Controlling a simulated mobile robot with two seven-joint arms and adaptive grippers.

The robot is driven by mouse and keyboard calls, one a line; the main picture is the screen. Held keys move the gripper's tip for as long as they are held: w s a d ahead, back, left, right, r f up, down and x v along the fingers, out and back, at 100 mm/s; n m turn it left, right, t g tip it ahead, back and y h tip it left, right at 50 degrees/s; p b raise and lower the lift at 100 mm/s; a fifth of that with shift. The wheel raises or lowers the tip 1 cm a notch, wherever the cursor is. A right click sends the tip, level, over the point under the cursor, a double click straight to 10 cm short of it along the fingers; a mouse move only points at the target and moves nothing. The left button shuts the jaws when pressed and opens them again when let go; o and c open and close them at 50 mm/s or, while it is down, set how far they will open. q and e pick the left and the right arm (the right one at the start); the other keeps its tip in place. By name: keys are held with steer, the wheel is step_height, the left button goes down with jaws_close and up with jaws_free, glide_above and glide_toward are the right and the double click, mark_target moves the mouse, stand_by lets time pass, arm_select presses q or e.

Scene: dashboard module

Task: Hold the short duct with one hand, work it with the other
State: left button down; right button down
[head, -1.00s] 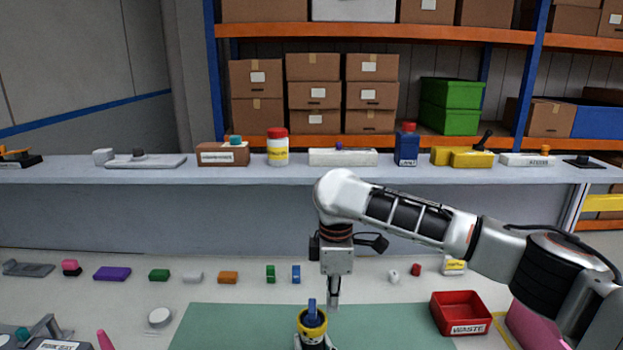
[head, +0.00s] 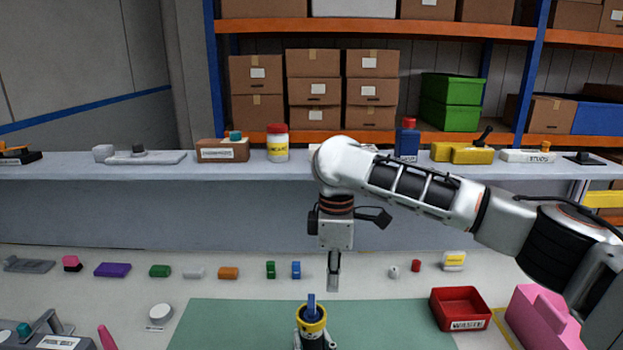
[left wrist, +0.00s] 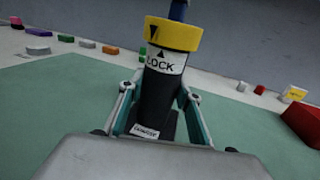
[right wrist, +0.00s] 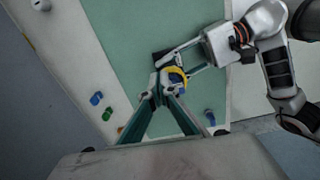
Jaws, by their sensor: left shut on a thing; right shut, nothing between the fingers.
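The short duct (head: 313,341) stands upright at the front of the green mat, a black cylinder with a yellow collar (head: 312,321) and a blue piece (head: 311,304) sticking up from its top. The left wrist view shows its white band reading LOCK (left wrist: 165,64) and an arrow on the collar. My left gripper (left wrist: 158,105) is shut around the black body, one finger on each side. My right gripper (head: 333,288) is shut and empty, pointing down above and slightly right of the blue piece. The right wrist view shows the collar (right wrist: 177,72) just beyond its fingertips (right wrist: 169,90).
A red WASTE bin (head: 460,310) and a pink block (head: 540,318) stand to the right. Several small coloured parts line the table behind, and a grey shelf (head: 250,170) with containers runs across the back.

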steer(key=s+m, duration=0.5)
step_height(320, 180, down, 6)
steer(key=shift+w+a, duration=0.25)
steer(key=shift+a, duration=0.2)
steer(key=shift+w+a, duration=0.1)
steer(key=shift+a, duration=0.05)
stand_by(0.8)
steer(key=shift+w+d, duration=0.35)
steer(key=shift+w, duration=0.4)
stand_by(0.6)
steer(key=shift+d, duration=0.1)
steer(key=r, duration=0.6)
steer(key=shift+s+d, duration=0.2)
steer(key=shift+d, duration=0.1)
